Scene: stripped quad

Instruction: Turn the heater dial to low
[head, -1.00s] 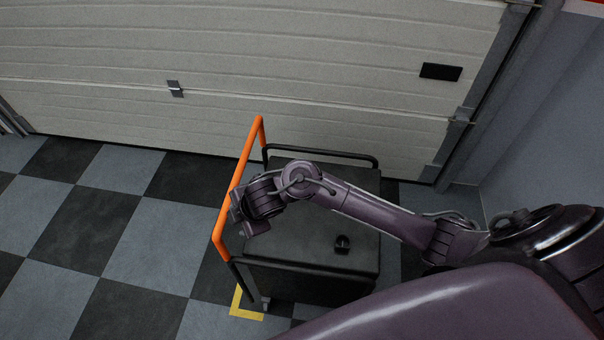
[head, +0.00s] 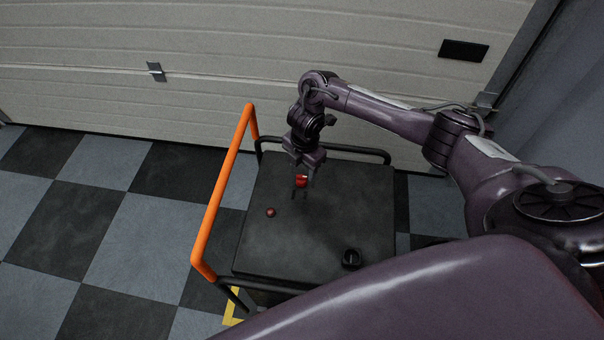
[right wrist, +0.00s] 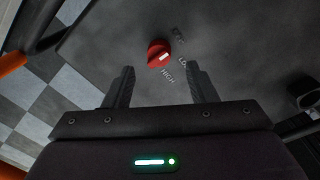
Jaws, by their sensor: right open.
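The heater dial is a red round knob (right wrist: 159,53) with a white mark on the dark top panel (head: 335,225). In the right wrist view, pale lettering stands on its right side, with LOW (right wrist: 184,62) and HIGH (right wrist: 167,76) readable; the white mark sits on the knob's lower-right side, but its exact setting I cannot tell. In the head view the dial (head: 301,182) shows just below my right gripper (head: 303,174). That gripper is open and empty; its fingers (right wrist: 163,86) point toward the panel, apart from the dial. My left gripper is out of view.
A small reddish round piece (head: 270,212) and a black knob (head: 351,259) are also on the panel. An orange rail (head: 222,195) lines its left side and a black rail (head: 335,150) its back. A garage door (head: 200,105) stands close behind.

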